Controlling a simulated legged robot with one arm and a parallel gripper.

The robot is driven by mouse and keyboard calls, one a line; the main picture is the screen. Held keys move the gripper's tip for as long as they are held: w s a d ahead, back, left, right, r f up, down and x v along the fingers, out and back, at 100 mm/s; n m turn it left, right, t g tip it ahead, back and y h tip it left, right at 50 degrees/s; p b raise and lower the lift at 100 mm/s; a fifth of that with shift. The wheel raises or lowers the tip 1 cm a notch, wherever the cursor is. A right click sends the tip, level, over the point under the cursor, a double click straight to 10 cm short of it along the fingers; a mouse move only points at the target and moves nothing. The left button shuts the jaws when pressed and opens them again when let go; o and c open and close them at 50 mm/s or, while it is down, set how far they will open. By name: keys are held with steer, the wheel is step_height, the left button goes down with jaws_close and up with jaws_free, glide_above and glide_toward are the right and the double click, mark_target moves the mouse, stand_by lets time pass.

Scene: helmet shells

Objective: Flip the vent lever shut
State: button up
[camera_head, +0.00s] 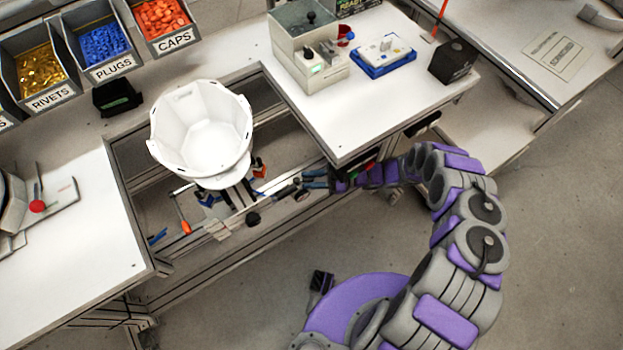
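A white helmet shell (201,128) sits open side up on a clamp stand (232,205) in the gap between two worktops. I cannot make out a vent lever on the shell for certain. A thin handle with an orange end (184,224) hangs at the lower left of the stand; I cannot tell what it belongs to. My gripper (308,182) reaches in from the right, low beside the right worktop's front corner. It is to the right of the stand and apart from the shell. Its fingers are too small and dark to read.
The right worktop (362,118) carries a grey machine box (306,45), a blue-based tray (381,55) and a black box (453,62). Bins of rivets, plugs and caps (160,22) line the back. The left worktop (75,265) is mostly clear. Frame rails (250,236) run below the stand.

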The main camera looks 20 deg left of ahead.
steer(key=shift+a+f, duration=0.1)
steer(key=shift+a, duration=0.35)
steer(key=shift+d, duration=0.3)
jaws_close()
steer(key=shift+t, duration=0.3)
steer(key=m+t+p, duration=0.2)
steer(key=t+p, duration=0.1)
steer(key=s+m+t+y+p, duration=0.1)
steer(key=p, duration=0.1)
steer(key=shift+s+d+r+t, duration=0.1)
steer(key=shift+r+t, duration=0.2)
steer(key=m+t+p, duration=0.1)
steer(key=t, duration=0.1)
steer(key=s+m+t+p, duration=0.1)
steer(key=m+t, duration=0.1)
steer(key=shift+f, duration=0.2)
steer(key=shift+s+m+t, duration=0.15)
steer(key=shift+m+t, duration=0.35)
steer(key=shift+t, duration=0.4)
steer(key=shift+s, duration=0.1)
jaws_free()
